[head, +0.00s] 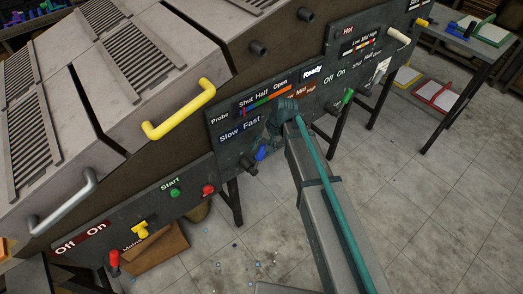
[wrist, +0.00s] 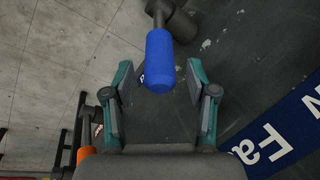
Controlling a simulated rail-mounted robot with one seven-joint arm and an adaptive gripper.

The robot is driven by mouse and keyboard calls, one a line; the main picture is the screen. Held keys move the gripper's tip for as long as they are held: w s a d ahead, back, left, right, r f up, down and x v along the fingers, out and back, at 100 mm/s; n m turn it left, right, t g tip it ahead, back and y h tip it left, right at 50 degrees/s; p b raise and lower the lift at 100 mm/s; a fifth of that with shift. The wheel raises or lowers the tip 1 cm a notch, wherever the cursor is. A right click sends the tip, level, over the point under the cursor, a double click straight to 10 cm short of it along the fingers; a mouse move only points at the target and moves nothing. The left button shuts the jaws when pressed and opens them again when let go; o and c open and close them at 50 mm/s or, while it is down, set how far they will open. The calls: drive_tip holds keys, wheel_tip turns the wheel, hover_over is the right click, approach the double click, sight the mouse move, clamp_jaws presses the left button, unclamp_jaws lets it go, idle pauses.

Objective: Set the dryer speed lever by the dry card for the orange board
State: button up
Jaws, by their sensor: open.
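The speed lever has a blue handle (head: 260,152) and sits at the lower edge of the dark panel, below the "Slow Fast" label (head: 239,131). My gripper (head: 274,132) is at this lever, in front of the panel. In the wrist view the blue handle (wrist: 160,62) lies between my open fingers, with a gap on either side. Its dark stem runs up to a round pivot. The lever's exact setting is hard to tell. I cannot make out a dry card or an orange board for certain.
A yellow handle (head: 180,108) juts out above.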

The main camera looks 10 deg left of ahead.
sight(261, 152)
drive_tip(key=shift+p+x, duration=0.4)
drive_tip(key=shift+x, duration=1.5)
clamp_jaws()
